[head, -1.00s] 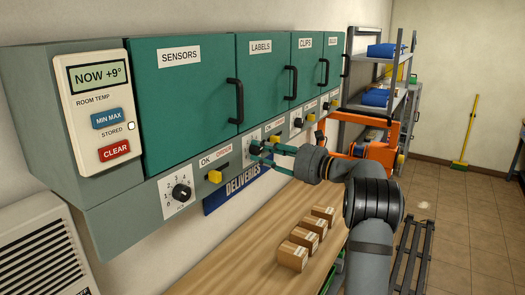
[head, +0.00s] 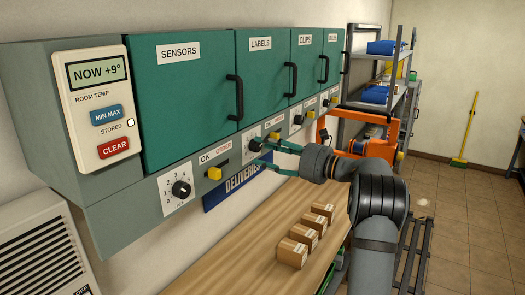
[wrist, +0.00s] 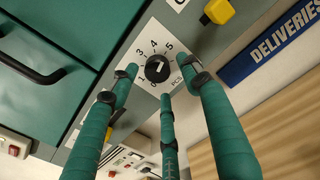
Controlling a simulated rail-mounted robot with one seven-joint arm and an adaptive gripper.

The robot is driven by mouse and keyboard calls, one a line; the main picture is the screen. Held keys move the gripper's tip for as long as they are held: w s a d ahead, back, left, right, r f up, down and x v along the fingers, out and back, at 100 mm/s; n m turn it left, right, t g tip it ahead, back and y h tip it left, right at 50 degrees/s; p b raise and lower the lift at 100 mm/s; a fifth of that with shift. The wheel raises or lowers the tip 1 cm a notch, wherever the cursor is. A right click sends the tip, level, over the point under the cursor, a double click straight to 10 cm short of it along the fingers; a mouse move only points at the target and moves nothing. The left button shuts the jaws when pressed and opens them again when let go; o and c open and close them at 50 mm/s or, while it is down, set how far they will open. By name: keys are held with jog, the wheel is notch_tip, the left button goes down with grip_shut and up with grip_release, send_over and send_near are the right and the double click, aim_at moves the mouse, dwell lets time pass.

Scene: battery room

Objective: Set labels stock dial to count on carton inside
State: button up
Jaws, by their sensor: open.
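The labels stock dial (head: 254,145) is a black knob on a white numbered plate, below the shut green LABELS door (head: 263,80). In the wrist view the black knob (wrist: 157,68) shows a white mark; I cannot tell for sure which number it points to. My gripper (head: 264,150) has green fingers spread open at the dial. In the wrist view the fingertips stand around the knob, apart from it. The carton inside the labels cabinet is hidden behind the door.
A yellow slider (wrist: 218,10) is close to the fingers in the wrist view. The sensors dial (head: 181,189) and its yellow slider (head: 215,173) are to the left. A blue DELIVERIES sign (head: 240,184) is below. Several small cartons (head: 293,253) stand on the wooden bench (head: 215,265).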

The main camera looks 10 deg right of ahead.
jog(key=v, duration=1)
jog(key=shift+s+d, duration=0.25)
jog(key=shift+d, duration=0.05)
